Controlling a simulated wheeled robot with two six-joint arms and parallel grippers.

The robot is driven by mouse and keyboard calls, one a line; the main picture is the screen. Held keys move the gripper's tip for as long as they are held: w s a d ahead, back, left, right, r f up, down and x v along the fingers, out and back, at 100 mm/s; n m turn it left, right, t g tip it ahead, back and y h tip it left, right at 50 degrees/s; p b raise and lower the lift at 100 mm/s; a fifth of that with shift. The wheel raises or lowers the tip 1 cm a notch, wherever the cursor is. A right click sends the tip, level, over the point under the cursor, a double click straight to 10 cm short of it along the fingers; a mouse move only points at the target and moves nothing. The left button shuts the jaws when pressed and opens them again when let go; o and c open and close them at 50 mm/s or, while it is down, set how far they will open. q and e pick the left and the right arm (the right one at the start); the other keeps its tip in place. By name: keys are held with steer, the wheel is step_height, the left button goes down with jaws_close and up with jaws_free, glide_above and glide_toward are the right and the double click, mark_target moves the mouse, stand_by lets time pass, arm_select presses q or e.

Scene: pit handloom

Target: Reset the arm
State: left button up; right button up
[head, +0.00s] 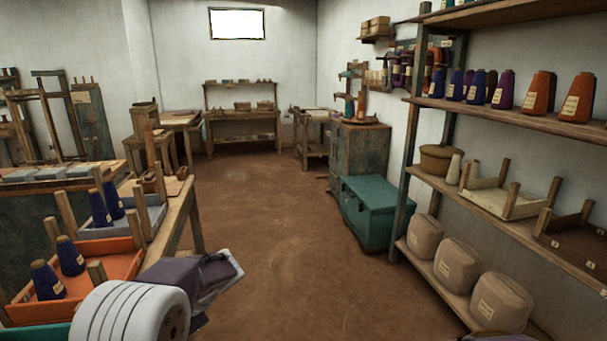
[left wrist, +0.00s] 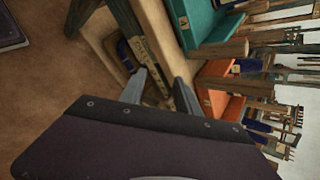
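My left arm comes in from the bottom left of the head view, and its gripper (head: 217,277) hangs over the floor just right of the wooden bench with the trays. In the left wrist view the two grey fingers of this gripper (left wrist: 160,80) stand apart with nothing between them. The bench's wooden frame (left wrist: 158,32) shows beyond the fingers, and I see no contact. My right gripper is out of view; only a small dark piece, perhaps of my right arm, shows at the bottom edge of the head view.
An orange tray (head: 115,262) with dark blue cones sits on the bench close left of my left arm. A shelf rack (head: 400,160) with cones and bundles stands on the right. A teal chest (head: 372,212) is ahead of it. The brown floor (head: 265,215) between is clear.

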arm_select(q)
steer(key=s+d+f+n+h, duration=0.3)
steer(key=s+d+f+h, duration=0.15)
steer(key=s+d, duration=0.3)
steer(key=s+d+f+n+h, duration=0.2)
steer(key=s+d+f+h, duration=0.2)
steer(key=s+d+f, duration=0.4)
step_height(320, 180, up, 20)
steer(key=w+t+p, duration=0.1)
steer(key=p, duration=1.6)
steer(key=shift+w+n+t+h+p, duration=0.2)
steer(key=shift+n+t+h+p, duration=0.1)
steer(key=shift+h+p, duration=0.1)
